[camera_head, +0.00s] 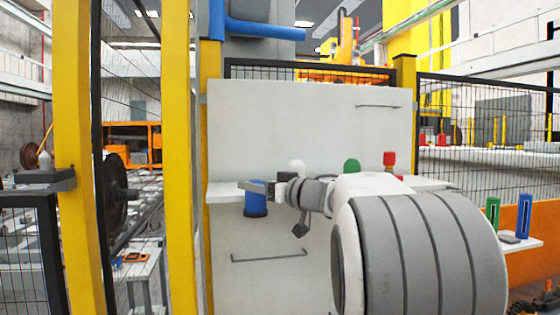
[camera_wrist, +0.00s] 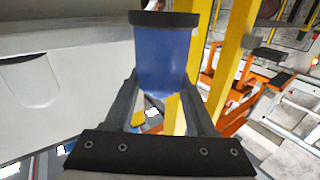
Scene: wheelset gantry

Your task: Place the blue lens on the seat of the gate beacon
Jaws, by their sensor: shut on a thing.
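The blue lens (camera_head: 256,202) is a blue cylinder with a dark rim at its lower end in the head view. My gripper (camera_head: 262,187) is shut on it in front of the left end of the pale shelf. In the wrist view the blue lens (camera_wrist: 162,55) sits between the two fingers of my gripper (camera_wrist: 163,85), with its dark rim away from the palm. A grey bracket (camera_head: 45,181) with a small pale domed piece stands on the left yellow post. It may be the gate beacon; I cannot make out a seat.
White (camera_head: 297,167), green (camera_head: 352,167) and red (camera_head: 390,160) pieces stand along the pale shelf (camera_head: 425,183), behind my arm. Yellow posts (camera_head: 180,130) and black mesh fencing (camera_head: 490,115) frame the panel. Green (camera_head: 492,213) and blue (camera_head: 524,215) upright pieces stand at right.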

